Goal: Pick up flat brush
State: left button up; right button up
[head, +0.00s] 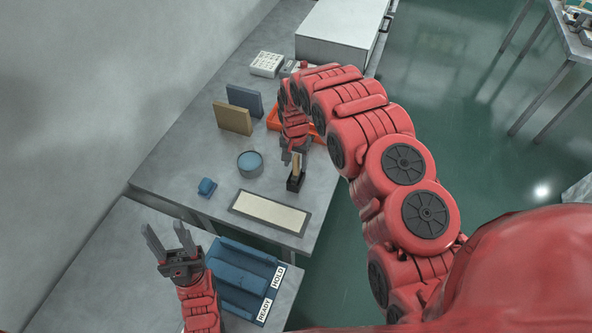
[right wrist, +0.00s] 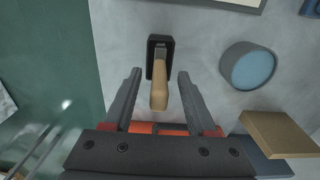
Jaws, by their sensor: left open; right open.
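The flat brush (right wrist: 160,88) has a tan wooden handle and stands in a small black holder (right wrist: 153,45). In the head view the brush handle (head: 296,165) rises from the black holder (head: 295,183) on the far table. In the head view my right gripper (head: 293,156) is above the holder and partly hides the brush. My left gripper (head: 169,240) is open and empty, above the near table.
A round blue-topped dish (head: 250,162), a small blue block (head: 207,187) and a beige mat (head: 270,212) lie near the holder. Tan (head: 233,118) and blue (head: 245,100) boards and an orange tray (head: 273,120) stand behind. A blue rack (head: 240,277) is on the near table.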

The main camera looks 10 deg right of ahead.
aim_at(296, 169)
jog(key=shift+d+f+p, duration=0.1)
jog(key=shift+f+p, duration=0.55)
jog(key=shift+f, duration=0.05)
jog(key=shift+w+f+p, duration=0.15)
jog(key=shift+f+p, duration=0.2)
jog(key=shift+f, duration=0.9)
grip_shut()
